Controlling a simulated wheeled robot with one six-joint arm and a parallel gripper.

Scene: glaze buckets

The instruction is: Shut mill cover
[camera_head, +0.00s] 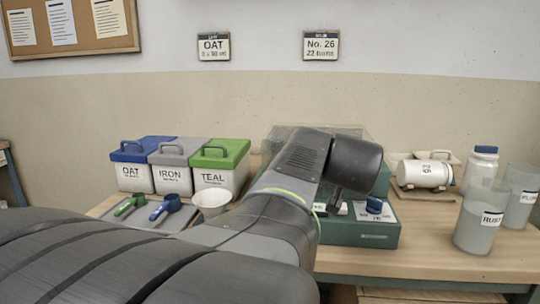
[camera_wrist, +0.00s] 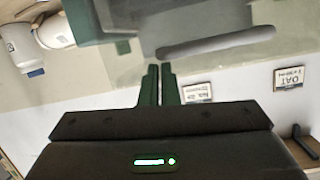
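The mill is a green box (camera_head: 360,236) on the table, partly hidden behind my arm in the head view. A blue knob (camera_head: 374,205) sits on its white panel. Its see-through cover (camera_head: 279,138) stands raised at the back. In the wrist view, which is upside down, the clear cover (camera_wrist: 125,68) shows with a grey bar handle (camera_wrist: 220,43). My gripper (camera_wrist: 160,67) has its two fingers close together with nothing seen between them. The fingertips are near the handle in the picture; I cannot tell whether they touch the cover. The head view hides my fingers.
Bins labelled OAT (camera_head: 134,178), IRON (camera_head: 172,180) and TEAL (camera_head: 217,179) stand left, with scoops (camera_head: 166,207) and a white bowl (camera_head: 211,202) in front. A white jar mill (camera_head: 423,173) and glaze buckets (camera_head: 480,225) stand right.

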